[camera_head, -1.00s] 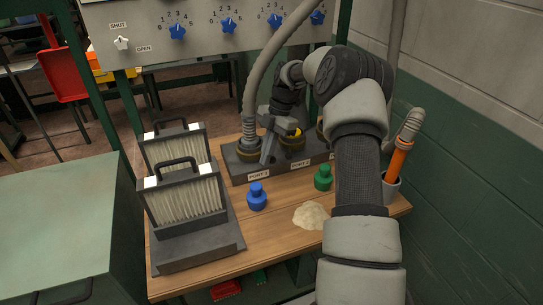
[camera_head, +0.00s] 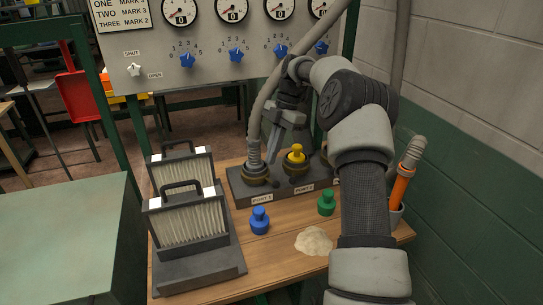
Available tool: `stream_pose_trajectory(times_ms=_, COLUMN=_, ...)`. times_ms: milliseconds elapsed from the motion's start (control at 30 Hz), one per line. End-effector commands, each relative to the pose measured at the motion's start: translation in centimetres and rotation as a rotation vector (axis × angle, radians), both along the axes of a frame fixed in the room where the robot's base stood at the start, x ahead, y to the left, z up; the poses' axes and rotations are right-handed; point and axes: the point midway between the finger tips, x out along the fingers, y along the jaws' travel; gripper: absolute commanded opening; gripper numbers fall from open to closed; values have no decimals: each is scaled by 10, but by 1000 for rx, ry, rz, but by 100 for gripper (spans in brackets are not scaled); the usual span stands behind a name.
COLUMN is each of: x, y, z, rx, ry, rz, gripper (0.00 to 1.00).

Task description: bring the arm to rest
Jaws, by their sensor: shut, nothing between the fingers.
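My arm reaches in from the bottom right, bends at the elbow, and ends in my gripper (camera_head: 270,147) in front of the hose. The gripper points down above the port block (camera_head: 243,191), between Port 1 and the yellow plug. Its fingers are shut with nothing between them and look clear of the block. A yellow plug (camera_head: 296,155) sits in Port 2. The grey hose (camera_head: 255,125) runs down into Port 1. The third port is mostly hidden behind my arm.
On the bench (camera_head: 273,250) stand a blue plug (camera_head: 260,220), a green plug (camera_head: 326,203), a pile of powder (camera_head: 314,241) and two framed filters (camera_head: 190,215). An orange-handled tool (camera_head: 402,180) stands in a cup at right. The dial panel (camera_head: 225,45) is behind, a wall at right.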

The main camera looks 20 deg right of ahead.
Motion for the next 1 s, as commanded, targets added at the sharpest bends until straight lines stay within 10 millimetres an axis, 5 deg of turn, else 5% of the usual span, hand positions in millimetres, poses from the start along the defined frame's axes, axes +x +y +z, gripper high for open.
stream_pose_trajectory(times_ms=267, x=-1, y=3, z=7, rx=-12, ry=-1, rz=-13, gripper=0)
stream_pose_trajectory(times_ms=467, x=-24, y=35, z=75, rx=-141, ry=0, rz=-190, gripper=0)
stream_pose_trajectory(times_ms=700, x=-100, y=75, z=171, rx=-299, ry=-55, rz=-643, gripper=0)
stream_pose_trajectory(times_ms=1000, x=-224, y=96, z=236, rx=-241, ry=-156, rz=-1291, gripper=0)
